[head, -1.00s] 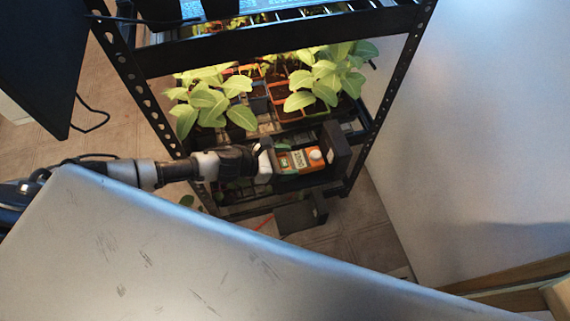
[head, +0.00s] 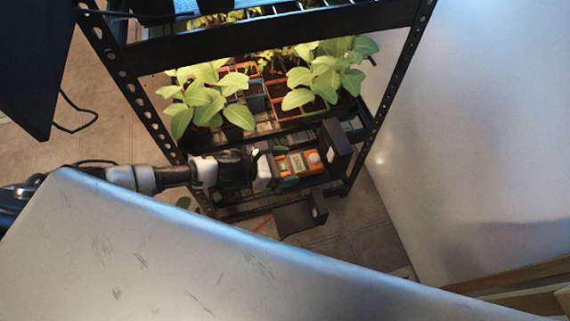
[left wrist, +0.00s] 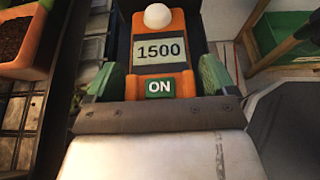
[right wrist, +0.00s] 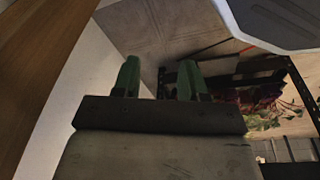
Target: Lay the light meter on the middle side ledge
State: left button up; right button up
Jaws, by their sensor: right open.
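The light meter (head: 297,163) is orange with a pale display and a white dome. It appears to lie face up on a dark side ledge, beside that ledge's upright black end plate (head: 335,148). In the left wrist view the meter (left wrist: 159,50) reads 1500, with an ON label. My left gripper (head: 283,167) is at the meter's near end, its green fingers spread one on each side. They look open, with the meter between them. The ledge surface under the meter is mostly hidden. My right gripper (right wrist: 157,80) is open and empty, away from the rack.
The black rack (head: 150,110) holds leafy seedlings (head: 210,100) in trays beside the ledge. Another dark ledge (head: 295,216) sits lower down. A large grey panel (head: 200,250) fills the foreground, and a pale wall (head: 480,130) stands at the right.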

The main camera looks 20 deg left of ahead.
pick_arm(q)
jog(key=shift+o, duration=0.7)
jog(key=shift+r, duration=0.1)
jog(key=shift+s+a+r, duration=0.15)
jog(key=shift+s+a, duration=0.05)
jog(key=shift+a, duration=0.15)
jog(key=v, duration=1.1)
jog(key=shift+p, duration=0.35)
pick_arm(e)
jog(key=shift+s+d+f, duration=0.15)
jog(key=shift+s+f, duration=0.7)
jog(key=shift+f, duration=0.25)
pick_arm(q)
jog(key=shift+s, duration=0.1)
pick_arm(e)
jog(key=shift+w, duration=0.1)
